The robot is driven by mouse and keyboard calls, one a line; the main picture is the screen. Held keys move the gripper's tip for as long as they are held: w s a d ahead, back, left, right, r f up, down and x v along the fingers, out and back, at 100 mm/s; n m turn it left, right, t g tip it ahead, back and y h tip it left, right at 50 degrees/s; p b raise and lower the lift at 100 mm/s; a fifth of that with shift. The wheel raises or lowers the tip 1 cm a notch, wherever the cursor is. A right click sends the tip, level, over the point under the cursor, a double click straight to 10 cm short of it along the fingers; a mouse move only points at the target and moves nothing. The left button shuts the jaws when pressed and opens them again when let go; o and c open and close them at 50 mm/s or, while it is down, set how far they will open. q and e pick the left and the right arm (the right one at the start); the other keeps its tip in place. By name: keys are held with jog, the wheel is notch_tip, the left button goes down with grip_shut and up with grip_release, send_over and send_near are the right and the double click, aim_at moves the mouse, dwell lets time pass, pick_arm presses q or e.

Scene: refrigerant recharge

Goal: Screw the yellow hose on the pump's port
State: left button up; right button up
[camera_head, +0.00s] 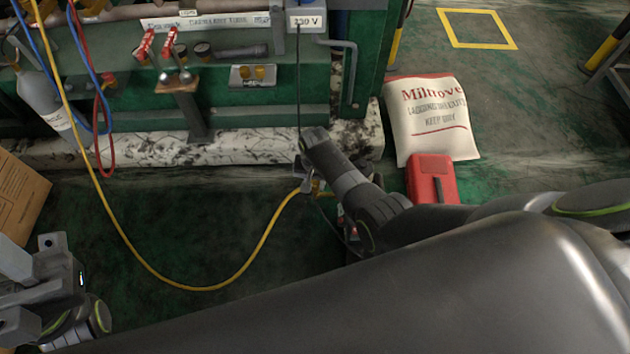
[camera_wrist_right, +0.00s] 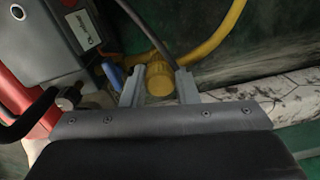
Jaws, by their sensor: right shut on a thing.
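The yellow hose (camera_head: 188,288) hangs from the upper left, loops low over the floor and rises to my right gripper (camera_head: 310,186). In the right wrist view, the jaws of my right gripper (camera_wrist_right: 158,90) are shut on the hose's yellow end fitting (camera_wrist_right: 158,79). The pump (camera_wrist_right: 72,38), a grey body with a label and red parts, is just left of the jaws. In the head view my right arm hides most of it. I cannot tell whether the fitting touches the port. My left gripper (camera_head: 18,296) is at the lower left, jaws apart and empty.
A green machine frame stands on a speckled plinth (camera_head: 150,150) behind. Blue and red hoses (camera_head: 103,140) and a grey cylinder (camera_head: 45,105) are at left. A white sack (camera_head: 435,120) and a red case (camera_head: 431,178) lie at right. A dark cable (camera_wrist_right: 140,25) passes near the right jaws.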

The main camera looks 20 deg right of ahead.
jog(key=shift+f, duration=0.15)
jog(key=shift+m, duration=1)
jog(key=shift+m+p, duration=0.35)
jog(key=shift+m, duration=0.45)
jog(key=shift+m, duration=1.2)
jog(key=shift+m+p, duration=0.3)
jog(key=shift+m, duration=0.3)
